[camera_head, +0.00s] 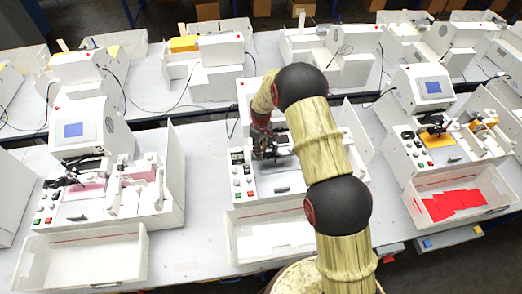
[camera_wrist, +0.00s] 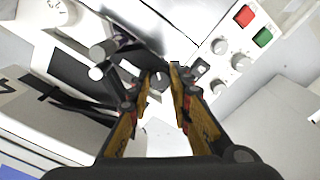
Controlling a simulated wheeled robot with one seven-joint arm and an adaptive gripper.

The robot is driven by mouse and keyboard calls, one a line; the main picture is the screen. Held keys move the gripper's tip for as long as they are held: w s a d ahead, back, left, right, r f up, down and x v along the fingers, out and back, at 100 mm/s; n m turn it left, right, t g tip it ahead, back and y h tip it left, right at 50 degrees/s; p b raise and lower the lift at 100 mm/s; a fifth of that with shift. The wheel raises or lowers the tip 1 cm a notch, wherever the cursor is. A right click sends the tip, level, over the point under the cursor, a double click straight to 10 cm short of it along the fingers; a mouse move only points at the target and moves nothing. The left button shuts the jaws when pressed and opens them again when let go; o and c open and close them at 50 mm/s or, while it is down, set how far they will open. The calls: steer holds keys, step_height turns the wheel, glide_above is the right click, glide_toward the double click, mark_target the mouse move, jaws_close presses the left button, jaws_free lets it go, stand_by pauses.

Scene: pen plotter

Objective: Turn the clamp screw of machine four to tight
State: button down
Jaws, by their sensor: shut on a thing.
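My gripper (camera_wrist: 160,78) is over the middle pen plotter machine (camera_head: 290,181) in the front row, and points down at its pen and clamp area. In the wrist view its two fingers stand on either side of a small dark knob (camera_wrist: 158,83), which looks like the clamp screw. The gripper is shut on this knob. The fingers hide part of the knob, so how tight it is cannot be told. In the head view my gripper (camera_head: 264,146) is small and dark, and my arm covers the right part of the machine.
The machine's control panel has knobs and a red button (camera_wrist: 244,15) and a green button (camera_wrist: 263,37). A white tray (camera_head: 244,238) stands in front. Similar machines stand at left (camera_head: 75,190) and right (camera_head: 405,130). A tray of red sheets (camera_head: 498,190) is at right.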

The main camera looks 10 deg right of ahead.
steer(key=shift+f+m+b, duration=0.1)
steer(key=shift+m+b, duration=0.2)
steer(key=shift+b, duration=0.2)
steer(key=m+b, duration=0.3)
steer(key=b, duration=0.1)
steer(key=shift+f+m, duration=0.1)
steer(key=shift+m, duration=0.2)
steer(key=m+b, duration=0.4)
steer(key=m, duration=0.1)
steer(key=m+b, duration=0.2)
steer(key=m, duration=0.3)
steer(key=shift+m+b, duration=0.35)
steer(key=shift+m, duration=0.05)
steer(key=m, duration=0.2)
steer(key=m+b, duration=0.1)
steer(key=m, duration=0.1)
steer(key=shift+r+m, duration=0.2)
steer(key=shift+m, duration=0.2)
steer(key=shift+b, duration=0.3)
steer(key=c, duration=1.7)
jaws_free()
steer(key=shift+c, duration=0.2)
steer(key=shift+o, duration=0.6)
